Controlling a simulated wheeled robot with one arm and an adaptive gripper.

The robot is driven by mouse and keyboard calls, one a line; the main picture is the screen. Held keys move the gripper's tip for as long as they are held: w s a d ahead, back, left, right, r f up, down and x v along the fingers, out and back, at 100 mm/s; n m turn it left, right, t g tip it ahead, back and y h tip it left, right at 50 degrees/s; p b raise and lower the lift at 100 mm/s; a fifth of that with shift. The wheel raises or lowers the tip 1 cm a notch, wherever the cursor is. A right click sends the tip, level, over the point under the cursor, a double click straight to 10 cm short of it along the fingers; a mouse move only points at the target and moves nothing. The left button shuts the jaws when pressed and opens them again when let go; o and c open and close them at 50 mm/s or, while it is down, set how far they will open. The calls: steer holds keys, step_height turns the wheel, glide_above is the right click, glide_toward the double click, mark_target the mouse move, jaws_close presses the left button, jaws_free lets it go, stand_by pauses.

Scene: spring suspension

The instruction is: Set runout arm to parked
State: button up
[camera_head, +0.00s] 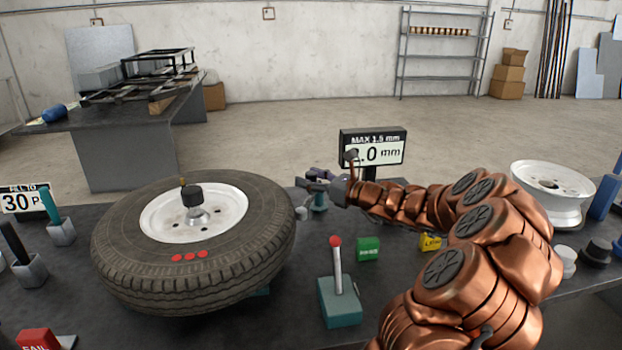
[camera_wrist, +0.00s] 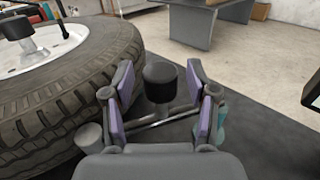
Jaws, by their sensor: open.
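The runout arm shows best in the wrist view as a thin grey rod (camera_wrist: 150,128) with an upright black knob (camera_wrist: 160,80). A grey roller (camera_wrist: 89,137) is at its left end beside the tyre (camera_wrist: 62,90); I cannot tell whether they touch. A teal post (camera_wrist: 219,125) is at its right end, partly behind a finger. My gripper (camera_wrist: 160,92) is open, with purple-padded fingers on either side of the knob and visible gaps. In the head view my gripper (camera_head: 318,183) is right of the tyre (camera_head: 190,240) and hides most of the arm.
A display (camera_head: 378,150) behind my gripper reads "MAX 1.5 mm" above a partly covered value ending ".0 mm". A red-topped lever (camera_head: 337,270) on a teal base and a green block (camera_head: 368,248) stand in front. A white rim (camera_head: 552,190) stands at the right.

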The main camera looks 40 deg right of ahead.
steer(key=shift+c, duration=0.3)
jaws_close()
stand_by(0.3)
